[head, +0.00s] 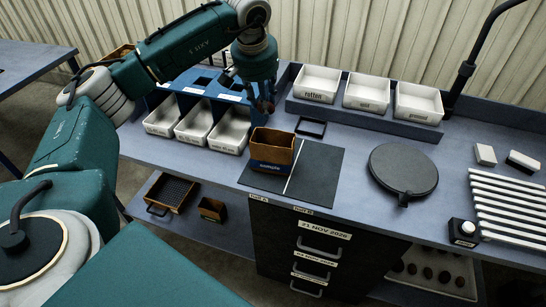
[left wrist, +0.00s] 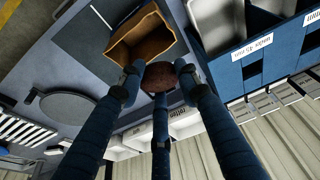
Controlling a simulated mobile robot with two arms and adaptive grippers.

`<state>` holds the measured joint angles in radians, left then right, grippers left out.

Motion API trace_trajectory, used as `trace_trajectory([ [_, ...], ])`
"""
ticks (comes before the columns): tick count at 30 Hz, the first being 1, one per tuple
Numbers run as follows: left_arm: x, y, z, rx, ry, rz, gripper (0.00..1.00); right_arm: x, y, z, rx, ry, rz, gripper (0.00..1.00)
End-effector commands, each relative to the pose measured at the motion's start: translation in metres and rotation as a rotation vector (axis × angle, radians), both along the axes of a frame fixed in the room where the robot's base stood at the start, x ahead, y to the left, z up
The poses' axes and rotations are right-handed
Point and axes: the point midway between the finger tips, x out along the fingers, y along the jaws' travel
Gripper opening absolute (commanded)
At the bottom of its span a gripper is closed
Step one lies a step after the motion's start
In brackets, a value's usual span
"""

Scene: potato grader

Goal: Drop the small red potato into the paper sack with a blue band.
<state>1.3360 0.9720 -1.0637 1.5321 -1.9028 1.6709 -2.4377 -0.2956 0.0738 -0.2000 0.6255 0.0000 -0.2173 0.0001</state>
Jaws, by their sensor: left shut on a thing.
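The paper sack (head: 272,148) is open-topped and brown with a blue band, and stands upright on the dark mat in the head view. In the left wrist view its open mouth (left wrist: 142,38) shows. My left gripper (head: 263,105) points down above the table, a little behind and above the sack. Its fingers are shut on the small red potato (left wrist: 159,76), which shows dark reddish-brown between the fingertips in the left wrist view, beside the sack's rim. The potato is mostly hidden by fingers in the head view. My right gripper is not in view.
White bins (head: 194,126) in a blue rack stand left of the sack. Labelled white trays (head: 366,91) stand on a raised shelf behind. A small black frame (head: 311,127) lies near the sack. A round dark plate (head: 403,168) lies to the right. The dark mat (head: 318,178) is clear right of the sack.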

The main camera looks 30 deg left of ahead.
Motion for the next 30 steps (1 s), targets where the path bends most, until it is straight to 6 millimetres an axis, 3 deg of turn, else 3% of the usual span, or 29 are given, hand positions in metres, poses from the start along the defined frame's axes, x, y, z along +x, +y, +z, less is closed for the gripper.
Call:
trace_trajectory([
  [1,0.0,0.0,-0.011,0.0,0.0,-0.001,0.03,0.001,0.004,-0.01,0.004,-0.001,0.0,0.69],
  [9,0.0,0.0,-0.04,0.0,0.0,-0.001,0.03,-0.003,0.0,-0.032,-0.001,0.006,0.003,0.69],
  [19,-0.001,-0.001,-0.042,0.0,0.0,-0.001,0.03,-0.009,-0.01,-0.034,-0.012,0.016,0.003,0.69],
  [20,-0.001,-0.001,-0.042,0.0,0.0,-0.001,0.35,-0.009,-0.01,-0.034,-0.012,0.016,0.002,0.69],
  [23,0.0,-0.001,-0.042,0.0,0.0,-0.001,0.55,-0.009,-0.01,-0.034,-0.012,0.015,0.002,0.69],
  [30,-0.001,-0.001,-0.043,0.0,0.0,-0.001,0.55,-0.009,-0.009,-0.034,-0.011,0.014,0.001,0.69],
])
